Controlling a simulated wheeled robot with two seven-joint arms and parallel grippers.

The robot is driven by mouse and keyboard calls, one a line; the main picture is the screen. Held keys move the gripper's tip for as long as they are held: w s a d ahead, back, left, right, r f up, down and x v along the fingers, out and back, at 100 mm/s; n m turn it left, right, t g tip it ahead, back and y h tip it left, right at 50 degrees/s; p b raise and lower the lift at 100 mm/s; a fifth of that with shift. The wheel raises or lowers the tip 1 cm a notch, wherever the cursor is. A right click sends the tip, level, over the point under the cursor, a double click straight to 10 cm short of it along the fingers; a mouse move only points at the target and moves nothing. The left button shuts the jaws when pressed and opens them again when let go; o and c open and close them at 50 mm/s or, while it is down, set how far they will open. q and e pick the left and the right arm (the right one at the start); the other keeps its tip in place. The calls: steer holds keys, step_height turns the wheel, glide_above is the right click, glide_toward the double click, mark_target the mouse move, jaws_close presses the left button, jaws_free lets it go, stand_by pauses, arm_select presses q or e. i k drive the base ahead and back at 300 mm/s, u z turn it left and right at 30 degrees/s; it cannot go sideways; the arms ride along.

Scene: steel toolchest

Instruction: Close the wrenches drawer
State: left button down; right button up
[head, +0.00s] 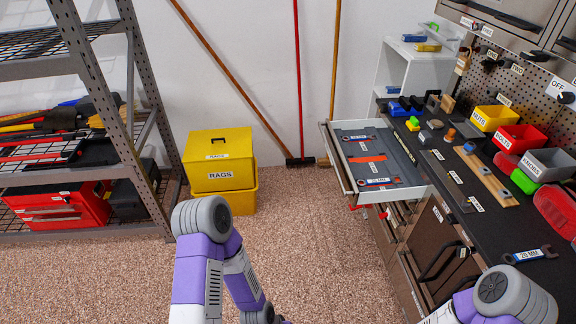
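An open drawer (341,170) sticks out to the left from the top of the steel toolchest (408,252). Wrenches lie in it on a dark liner, among them a red-ended wrench (376,182) near its front and another wrench (357,138) at the back. The drawer's outer edge faces the open floor. My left arm shows at the bottom centre and my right arm at the bottom right, both well short of the drawer. Neither gripper can be seen; both are below or outside the picture.
The dark worktop (455,172) holds yellow, red and grey bins, blocks and a loose wrench (530,256). A yellow rags bin (222,203) stands by the wall. A metal shelf rack (130,60) is at left. Brooms lean at the back. Floor (310,250) before the drawer is clear.

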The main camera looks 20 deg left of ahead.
mark_target(383, 157)
steer(key=u, duration=0.35)
steer(key=i, duration=1.35)
steer(key=z, duration=0.65)
